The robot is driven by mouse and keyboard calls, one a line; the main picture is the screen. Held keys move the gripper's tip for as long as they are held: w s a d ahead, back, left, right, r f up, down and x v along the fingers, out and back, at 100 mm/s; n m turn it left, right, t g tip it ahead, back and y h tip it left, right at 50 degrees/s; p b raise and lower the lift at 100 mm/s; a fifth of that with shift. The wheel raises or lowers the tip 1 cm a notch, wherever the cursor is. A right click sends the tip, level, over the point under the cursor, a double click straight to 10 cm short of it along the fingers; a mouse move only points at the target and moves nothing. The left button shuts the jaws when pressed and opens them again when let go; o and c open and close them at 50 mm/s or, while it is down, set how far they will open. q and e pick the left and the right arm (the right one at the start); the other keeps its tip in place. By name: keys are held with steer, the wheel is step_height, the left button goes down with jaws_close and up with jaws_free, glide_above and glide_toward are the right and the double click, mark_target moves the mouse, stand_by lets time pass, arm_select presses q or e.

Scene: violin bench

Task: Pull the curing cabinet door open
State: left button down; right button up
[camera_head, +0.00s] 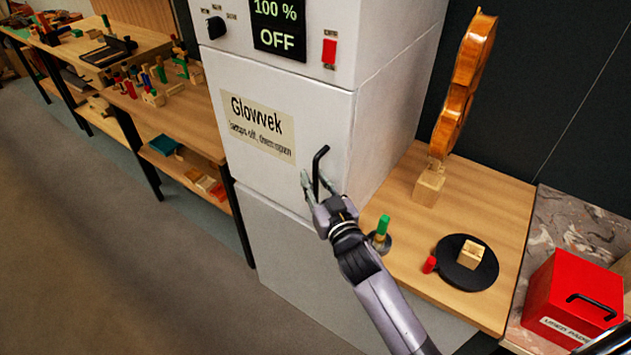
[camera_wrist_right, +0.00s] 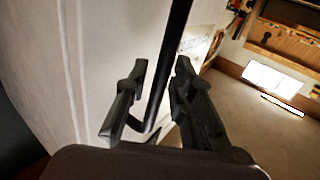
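The white curing cabinet (camera_head: 395,95) stands at centre, its door (camera_head: 285,95) flush with the body and closed. A "Glowvek" label is on the door. The black bar handle (camera_head: 319,160) is upright near the door's right edge. My right gripper (camera_head: 316,185) is at the handle. In the right wrist view, the handle (camera_wrist_right: 171,60) runs between the two separated fingers of my right gripper (camera_wrist_right: 155,92). Gaps show beside the bar, so the gripper looks open around it. The handle's lower part is partly hidden by the fingers in the head view. My left gripper is out of view.
The control panel above the door shows "100 %" and "OFF", with a red switch (camera_head: 329,51). To the right, a wooden bench (camera_head: 400,190) holds a violin (camera_head: 463,85), a black disc (camera_head: 455,277) and small items. A red box (camera_head: 565,300) is at far right. Floor left of the cabinet is clear.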

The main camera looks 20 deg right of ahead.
jaws_close()
stand_by(0.7)
